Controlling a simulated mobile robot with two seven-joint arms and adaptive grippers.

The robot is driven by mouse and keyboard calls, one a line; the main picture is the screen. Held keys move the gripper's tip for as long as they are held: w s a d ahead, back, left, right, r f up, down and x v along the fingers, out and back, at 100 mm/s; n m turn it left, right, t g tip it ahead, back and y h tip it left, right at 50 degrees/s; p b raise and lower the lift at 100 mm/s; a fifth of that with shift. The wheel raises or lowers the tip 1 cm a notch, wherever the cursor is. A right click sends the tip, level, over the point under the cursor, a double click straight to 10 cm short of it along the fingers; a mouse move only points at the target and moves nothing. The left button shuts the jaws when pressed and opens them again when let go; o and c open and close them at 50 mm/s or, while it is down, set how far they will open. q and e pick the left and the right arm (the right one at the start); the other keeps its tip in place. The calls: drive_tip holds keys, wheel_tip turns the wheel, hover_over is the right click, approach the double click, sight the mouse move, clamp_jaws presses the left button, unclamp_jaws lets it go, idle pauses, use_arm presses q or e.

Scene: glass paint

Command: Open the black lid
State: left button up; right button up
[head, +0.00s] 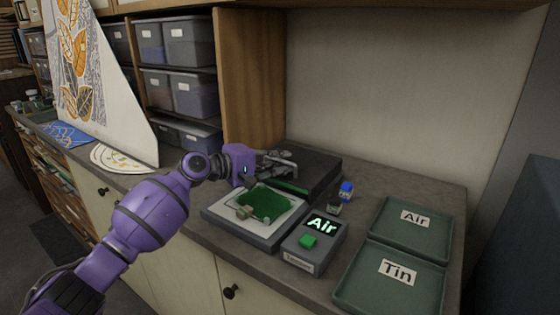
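The black lid (322,172) is a flat dark slab at the back of a grey box (278,241), near the wall. The box's white top (222,206), with a green patch (262,203) on it, is uncovered in front of the lid. The lid looks swung back, though its hinge is hidden. A thin green strip shows along its near edge. My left gripper (284,163) is over the lid's left part, its grey fingers close to or touching it. I cannot tell whether they are open or shut. My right gripper is not in view.
A small device (316,250) with an "Air" display and green button stands right of the box. Green trays labelled "Air" (432,227) and "Tin" (395,295) lie at right. A blue-capped bottle (346,191) stands behind the device. Shelved bins (190,95) stand behind left.

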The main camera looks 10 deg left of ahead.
use_arm(q)
drive_tip(key=shift+s+a, duration=0.4)
drive_tip(key=v, duration=1.1)
drive_tip(key=shift+r, duration=0.2)
drive_tip(key=shift+d, duration=0.1)
